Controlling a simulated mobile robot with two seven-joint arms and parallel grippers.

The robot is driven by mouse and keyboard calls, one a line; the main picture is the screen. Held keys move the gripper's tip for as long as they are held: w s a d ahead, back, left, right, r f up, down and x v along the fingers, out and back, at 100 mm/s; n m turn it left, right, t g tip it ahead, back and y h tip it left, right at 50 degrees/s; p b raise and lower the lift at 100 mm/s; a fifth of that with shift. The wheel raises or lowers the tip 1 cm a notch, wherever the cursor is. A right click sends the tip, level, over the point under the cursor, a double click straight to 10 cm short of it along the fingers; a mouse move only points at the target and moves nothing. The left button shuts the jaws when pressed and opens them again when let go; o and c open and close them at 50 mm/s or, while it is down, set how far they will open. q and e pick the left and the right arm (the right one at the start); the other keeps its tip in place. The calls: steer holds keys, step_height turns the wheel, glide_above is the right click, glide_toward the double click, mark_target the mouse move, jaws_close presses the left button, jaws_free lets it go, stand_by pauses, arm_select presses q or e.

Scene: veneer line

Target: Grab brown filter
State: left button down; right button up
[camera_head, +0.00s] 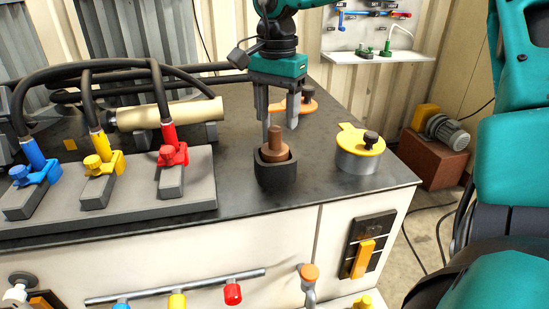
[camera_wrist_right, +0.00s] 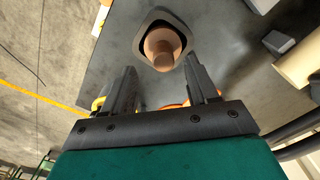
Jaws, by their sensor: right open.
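The brown filter (camera_head: 275,146) stands upright in a black square holder (camera_head: 275,173) near the front middle of the dark tabletop. Its knob-like top sticks up above the holder. In the right wrist view, the brown filter (camera_wrist_right: 163,48) shows from above inside the holder's opening, beyond the fingers. My right gripper (camera_head: 280,122) is open and points down, just above and behind the filter; it also shows in the right wrist view (camera_wrist_right: 163,85). Nothing is between its fingers. My left gripper is not in view.
A grey canister with a yellow lid (camera_head: 360,148) stands right of the holder. An orange-lidded one (camera_head: 300,102) is behind my gripper. A grey block with blue, yellow and red hose connectors (camera_head: 172,160) and a beige cylinder (camera_head: 180,113) are to the left. The tabletop's front edge is close.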

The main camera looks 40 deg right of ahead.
mark_target(275, 128)
steer(key=f, duration=0.5)
steer(key=shift+w+f, duration=0.2)
jaws_close()
stand_by(0.3)
